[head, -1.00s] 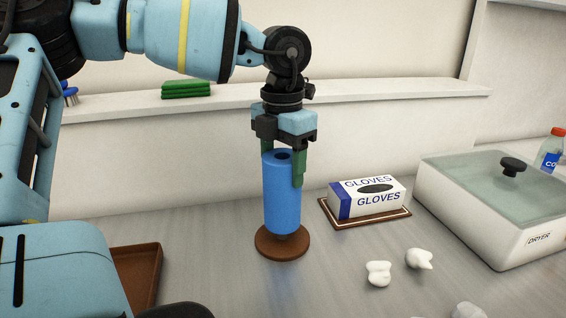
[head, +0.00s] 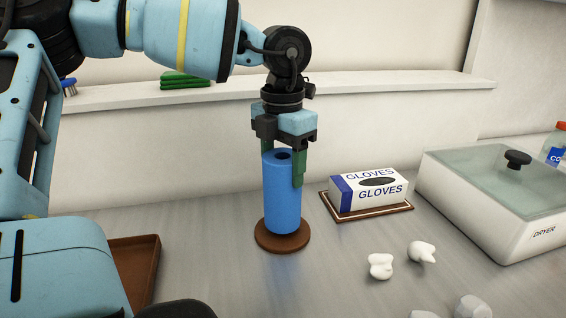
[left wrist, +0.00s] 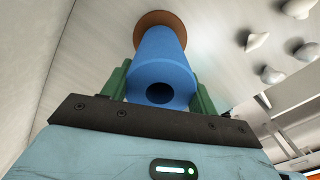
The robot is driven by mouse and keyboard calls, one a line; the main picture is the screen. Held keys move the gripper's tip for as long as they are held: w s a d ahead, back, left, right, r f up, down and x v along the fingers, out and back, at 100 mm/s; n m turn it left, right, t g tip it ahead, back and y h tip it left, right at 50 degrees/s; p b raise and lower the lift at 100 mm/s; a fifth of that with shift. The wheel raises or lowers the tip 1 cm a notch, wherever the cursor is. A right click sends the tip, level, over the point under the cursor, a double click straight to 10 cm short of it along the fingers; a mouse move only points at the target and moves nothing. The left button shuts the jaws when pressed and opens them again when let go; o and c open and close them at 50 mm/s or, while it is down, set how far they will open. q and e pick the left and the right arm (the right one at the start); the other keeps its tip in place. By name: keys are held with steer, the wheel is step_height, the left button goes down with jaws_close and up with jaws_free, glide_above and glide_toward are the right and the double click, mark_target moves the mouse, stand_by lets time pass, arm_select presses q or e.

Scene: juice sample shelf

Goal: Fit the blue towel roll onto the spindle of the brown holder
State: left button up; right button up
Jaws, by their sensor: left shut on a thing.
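The blue towel roll (head: 282,200) stands upright over the round brown base of the holder (head: 262,243), and its lower end appears to be on or very near that base. It also shows in the left wrist view (left wrist: 160,65), with the brown base (left wrist: 150,19) beyond it. The spindle is hidden; the hole in the roll's top looks dark and empty. My left gripper (head: 283,167) points down from above, its green fingers shut on the upper part of the roll. My right gripper is not in view.
A gloves box (head: 370,190) on a brown-edged mat and a glass-topped dryer (head: 485,215) stand to the right. Crumpled white pieces (head: 380,266) lie in front. A brown tray (head: 145,262) is at lower left. Folded green cloths (head: 186,80) lie on the back ledge.

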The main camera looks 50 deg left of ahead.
arm_select(q)
steer(key=shift+f, duration=0.3)
steer(key=shift+b, duration=0.3)
stand_by(0.5)
steer(key=shift+f+b, duration=0.35)
steer(key=shift+f, duration=0.1)
steer(key=o, duration=1.2)
steer(key=shift+o, duration=1.4)
